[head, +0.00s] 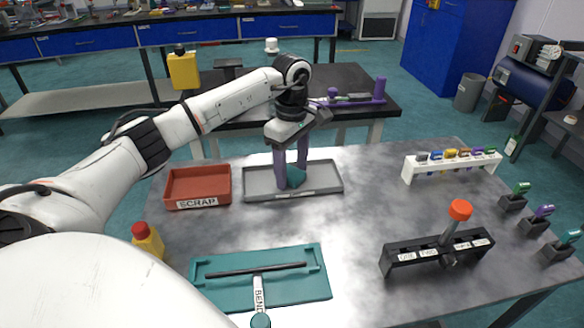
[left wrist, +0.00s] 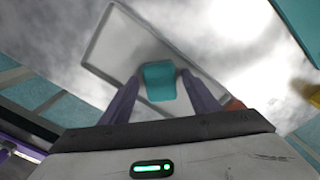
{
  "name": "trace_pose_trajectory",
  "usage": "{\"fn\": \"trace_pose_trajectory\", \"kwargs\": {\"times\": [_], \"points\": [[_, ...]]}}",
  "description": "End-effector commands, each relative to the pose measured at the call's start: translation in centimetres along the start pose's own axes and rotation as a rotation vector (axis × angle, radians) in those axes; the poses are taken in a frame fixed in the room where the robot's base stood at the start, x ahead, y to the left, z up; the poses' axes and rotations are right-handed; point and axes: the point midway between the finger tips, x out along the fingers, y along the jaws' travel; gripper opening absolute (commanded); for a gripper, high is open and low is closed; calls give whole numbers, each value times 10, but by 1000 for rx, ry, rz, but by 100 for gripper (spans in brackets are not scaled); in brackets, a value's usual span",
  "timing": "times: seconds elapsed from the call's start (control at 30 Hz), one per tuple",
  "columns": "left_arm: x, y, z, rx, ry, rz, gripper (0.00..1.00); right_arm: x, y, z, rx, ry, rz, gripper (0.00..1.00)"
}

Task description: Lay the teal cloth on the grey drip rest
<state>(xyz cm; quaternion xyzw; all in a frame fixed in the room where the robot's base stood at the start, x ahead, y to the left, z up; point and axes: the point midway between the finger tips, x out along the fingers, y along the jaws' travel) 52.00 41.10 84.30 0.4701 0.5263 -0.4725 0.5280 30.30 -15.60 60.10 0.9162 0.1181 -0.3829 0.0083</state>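The teal cloth (head: 297,178) is a small folded piece at the grey drip rest (head: 326,179), a shallow tray at the back middle of the table. My left gripper (head: 291,177) reaches down over the rest with its purple fingers on either side of the cloth. In the left wrist view, the cloth (left wrist: 159,82) shows between the two fingertips (left wrist: 160,78), with narrow gaps at its sides, so the gripper looks open. The rest (left wrist: 112,45) shows beneath it. The near finger hides part of the cloth in the head view. My right gripper is not in view.
A red scrap tray (head: 198,187) stands left of the rest. A teal board (head: 225,290) with a black bar lies in front. A black rack (head: 400,268) with an orange-capped tool and a white rack (head: 412,169) stand right. The middle of the table is clear.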

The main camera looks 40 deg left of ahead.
Motion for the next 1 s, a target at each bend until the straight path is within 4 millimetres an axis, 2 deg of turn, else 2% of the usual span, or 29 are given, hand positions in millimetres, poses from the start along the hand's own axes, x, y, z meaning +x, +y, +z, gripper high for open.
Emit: {"fn": "trace_pose_trajectory", "kwargs": {"times": [0.37,0.47,0.8,1.0], "points": [[-6,0,0,0,0,2,57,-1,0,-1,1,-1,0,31],[-19,1,0,0,-1,4,57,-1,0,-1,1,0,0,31],[-91,1,0,1,0,4,57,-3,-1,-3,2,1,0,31],[-117,1,0,0,0,2,57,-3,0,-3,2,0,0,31]]}}
